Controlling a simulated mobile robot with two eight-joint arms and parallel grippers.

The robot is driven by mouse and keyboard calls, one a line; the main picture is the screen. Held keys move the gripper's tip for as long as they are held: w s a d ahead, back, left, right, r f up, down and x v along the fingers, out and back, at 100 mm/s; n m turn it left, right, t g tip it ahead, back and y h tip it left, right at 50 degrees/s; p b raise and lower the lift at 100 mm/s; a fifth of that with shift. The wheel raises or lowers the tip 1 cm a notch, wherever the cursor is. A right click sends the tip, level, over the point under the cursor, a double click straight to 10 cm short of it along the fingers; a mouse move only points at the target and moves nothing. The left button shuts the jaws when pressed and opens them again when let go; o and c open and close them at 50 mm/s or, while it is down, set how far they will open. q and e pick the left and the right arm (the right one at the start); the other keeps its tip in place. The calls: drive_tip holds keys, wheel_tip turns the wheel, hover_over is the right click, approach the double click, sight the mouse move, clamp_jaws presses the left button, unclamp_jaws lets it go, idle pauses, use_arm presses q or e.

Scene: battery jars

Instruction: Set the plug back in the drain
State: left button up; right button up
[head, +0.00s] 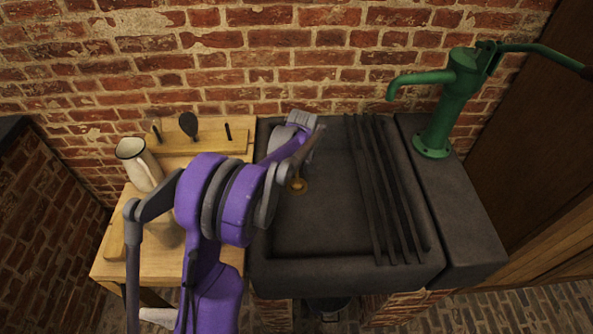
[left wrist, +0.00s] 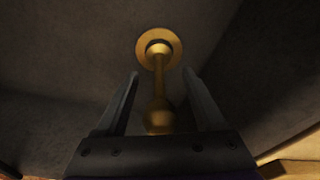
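A brass drain ring (head: 298,186) lies in the floor of the dark stone sink (head: 335,225), and it also shows in the left wrist view (left wrist: 145,38). In the left wrist view a brass plug with a round knob (left wrist: 159,118) and a thin stem runs toward the ring. I cannot tell how its far end sits in the drain. My left gripper (left wrist: 161,74) is open, with one finger on each side of the plug and visible gaps to the knob. In the head view my purple left arm reaches over the sink's left side. My right gripper is not in view.
Ribbed dark slats (head: 385,190) cover the sink's right part. A green hand pump (head: 447,110) stands on the stone ledge at right. A wooden table (head: 115,262) at left holds a white jug (head: 145,172) and a wooden rack (head: 205,143). A brick wall stands behind.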

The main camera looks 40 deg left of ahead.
use_arm(q)
drive_tip(key=r, duration=0.3)
drive_tip(key=d+r, duration=0.1)
drive_tip(key=r, duration=0.3)
drive_tip(key=r+p, duration=0.1)
drive_tip(key=r, duration=0.2)
drive_tip(key=shift+s+d+r, duration=0.2)
drive_tip(key=shift+s+r, duration=0.2)
drive_tip(key=shift+d, duration=0.1)
drive_tip(key=s+d+r+m+t+p, duration=0.25)
drive_tip(key=s+d+r+m, duration=0.3)
drive_tip(key=s+d, duration=0.45)
drive_tip(key=s+d+m+p, duration=0.1)
drive_tip(key=s+d+m, duration=0.1)
drive_tip(key=s+d, duration=0.1)
drive_tip(key=s+d+f+m+t+h+p, duration=0.1)
drive_tip(key=s+d+m, duration=0.1)
drive_tip(key=s+d, duration=0.1)
drive_tip(key=s+d+m+t+p, duration=0.1)
drive_tip(key=s+d+m, duration=0.1)
drive_tip(key=s+d, duration=0.2)
drive_tip(key=shift+s+f+m+h, duration=0.3)
drive_tip(key=shift+s+f+m, duration=0.1)
drive_tip(key=shift+s, duration=0.15)
drive_tip(key=shift+s+d+f, duration=0.2)
drive_tip(key=shift+s+d, duration=0.05)
drive_tip(key=shift+s, duration=0.1)
